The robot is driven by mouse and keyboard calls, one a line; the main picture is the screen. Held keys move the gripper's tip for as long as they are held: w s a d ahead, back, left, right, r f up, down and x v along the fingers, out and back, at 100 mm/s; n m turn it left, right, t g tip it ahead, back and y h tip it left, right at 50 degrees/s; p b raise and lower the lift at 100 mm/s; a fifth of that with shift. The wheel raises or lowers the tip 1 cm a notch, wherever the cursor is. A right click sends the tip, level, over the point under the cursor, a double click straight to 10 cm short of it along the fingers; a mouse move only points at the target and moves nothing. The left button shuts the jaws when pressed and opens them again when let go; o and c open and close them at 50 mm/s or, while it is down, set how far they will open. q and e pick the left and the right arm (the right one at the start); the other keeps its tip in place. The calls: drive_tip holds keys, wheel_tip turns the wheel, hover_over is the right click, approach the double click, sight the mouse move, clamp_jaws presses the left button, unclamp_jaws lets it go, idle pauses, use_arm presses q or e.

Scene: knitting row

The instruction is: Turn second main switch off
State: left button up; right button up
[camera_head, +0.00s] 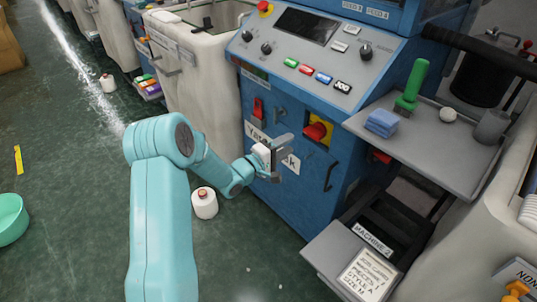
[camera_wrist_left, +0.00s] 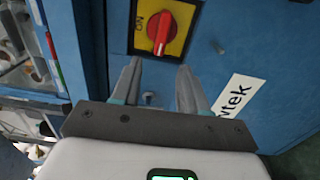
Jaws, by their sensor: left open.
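The main switch (camera_head: 317,130), a red rotary knob on a yellow plate, is on the front of the blue machine cabinet (camera_head: 290,200). In the left wrist view the red knob (camera_wrist_left: 162,30) stands roughly lengthwise in the picture, with the word ON beside it. My left gripper (camera_head: 284,157) is open and empty, in front of the cabinet and a little left of and below the switch. In the left wrist view its fingertips (camera_wrist_left: 160,68) point toward the switch, apart from it. My right gripper is not in view.
A MACHINE 2 sign (camera_head: 373,240) is below. A yarn cone (camera_head: 204,203) stands on the floor; open floor lies left.

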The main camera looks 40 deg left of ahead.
use_arm(q)
drive_tip(key=s, duration=0.7)
drive_tip(key=shift+s+a, duration=0.25)
drive_tip(key=shift+s, duration=0.05)
